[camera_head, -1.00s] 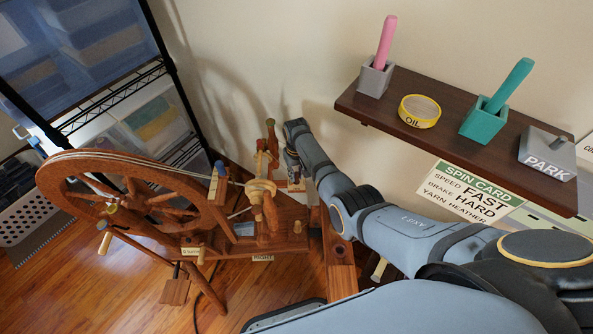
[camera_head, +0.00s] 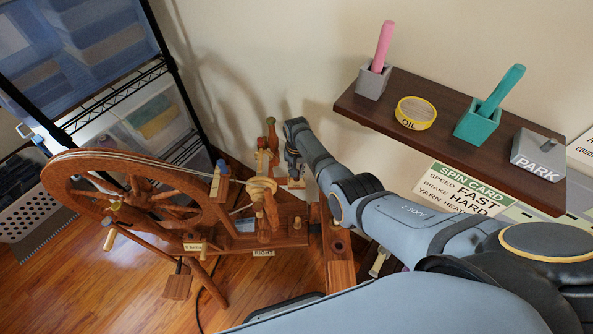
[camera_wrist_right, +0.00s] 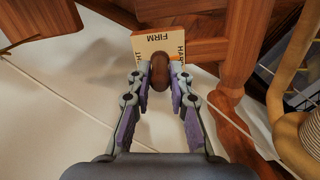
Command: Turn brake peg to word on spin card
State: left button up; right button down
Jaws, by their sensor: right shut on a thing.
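The spinning wheel (camera_head: 135,195) stands on the wood floor at left. My right gripper (camera_head: 292,168) is at its far right end. In the right wrist view, my right gripper (camera_wrist_right: 160,78) is shut on the brown rounded brake peg (camera_wrist_right: 160,70). Behind the peg is a cream dial plate (camera_wrist_right: 148,42) with FIRM in the middle, HARD partly shown at right and a cut-off word at left. Any mark on the peg is hidden. The spin card (camera_head: 466,188) on the wall reads SPEED FAST, BRAKE HARD and a yarn line partly covered by my arm. My left gripper is out of view.
A brown shelf (camera_head: 440,125) holds a pink-handled tool (camera_head: 384,45), a yellow oil tin (camera_head: 416,112), a green holder (camera_head: 477,127) and a grey PARK block (camera_head: 538,155). A wire rack (camera_head: 150,110) with bins stands at left.

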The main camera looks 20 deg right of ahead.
jog(key=shift+w+r, duration=0.1)
jog(key=c, duration=1.2)
grip_release()
notch_tip(320, 180, up, 12)
jog(key=shift+f, duration=0.1)
